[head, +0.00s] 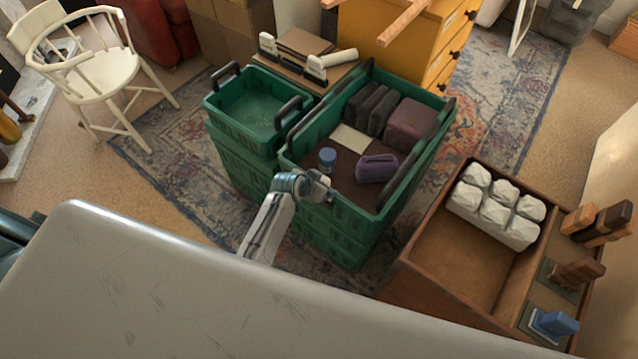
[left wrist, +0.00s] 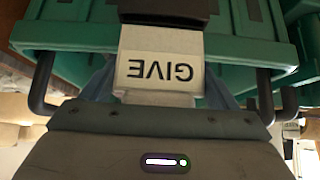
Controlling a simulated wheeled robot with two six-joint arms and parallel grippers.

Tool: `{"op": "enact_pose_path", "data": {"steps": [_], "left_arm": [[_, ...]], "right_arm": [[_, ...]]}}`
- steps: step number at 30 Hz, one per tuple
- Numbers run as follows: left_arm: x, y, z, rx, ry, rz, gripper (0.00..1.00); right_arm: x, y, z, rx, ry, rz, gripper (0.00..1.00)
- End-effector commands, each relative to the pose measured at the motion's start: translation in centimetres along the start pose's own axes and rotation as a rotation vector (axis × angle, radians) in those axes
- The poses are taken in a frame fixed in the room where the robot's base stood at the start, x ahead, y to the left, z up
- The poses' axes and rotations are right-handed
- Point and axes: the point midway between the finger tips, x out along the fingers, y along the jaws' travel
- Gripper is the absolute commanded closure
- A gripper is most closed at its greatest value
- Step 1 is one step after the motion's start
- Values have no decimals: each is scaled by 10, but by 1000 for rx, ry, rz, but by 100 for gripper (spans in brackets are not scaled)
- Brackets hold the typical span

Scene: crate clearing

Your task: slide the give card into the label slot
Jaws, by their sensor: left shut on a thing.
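The white give card (left wrist: 160,72) shows in the left wrist view, its black letters upside down. My left gripper (head: 322,190) is shut on it. In the head view the gripper is at the near left corner of the large green crate (head: 352,228), and the card cannot be made out there. A dark block (left wrist: 168,10) covers the card's far edge in the left wrist view; I cannot tell whether it is a fingertip or part of a holder. The label slot is not clearly visible. My right gripper is not in view.
The large crate holds a blue-capped jar (head: 327,160), a purple item (head: 376,168), dark blocks and a pale sheet (head: 350,139). A smaller green crate (head: 222,122) stands to its left. A wooden tray (head: 425,272) with white packs (head: 490,212) is at right. A grey surface (head: 150,290) fills the foreground.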

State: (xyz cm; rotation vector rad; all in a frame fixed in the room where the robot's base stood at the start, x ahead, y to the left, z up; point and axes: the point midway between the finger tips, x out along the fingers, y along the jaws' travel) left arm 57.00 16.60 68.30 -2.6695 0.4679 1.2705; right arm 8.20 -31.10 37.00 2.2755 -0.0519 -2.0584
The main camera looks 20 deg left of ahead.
Motion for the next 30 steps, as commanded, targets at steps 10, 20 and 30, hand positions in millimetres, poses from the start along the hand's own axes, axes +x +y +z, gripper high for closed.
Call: {"op": "enact_pose_path", "data": {"steps": [10,20,30], "left_arm": [[7,0,5,0,1,0,45],[13,0,10,0,0,0,45],[19,0,15,0,0,0,45]], "right_arm": [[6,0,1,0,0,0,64],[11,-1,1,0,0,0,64],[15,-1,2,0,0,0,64]]}}
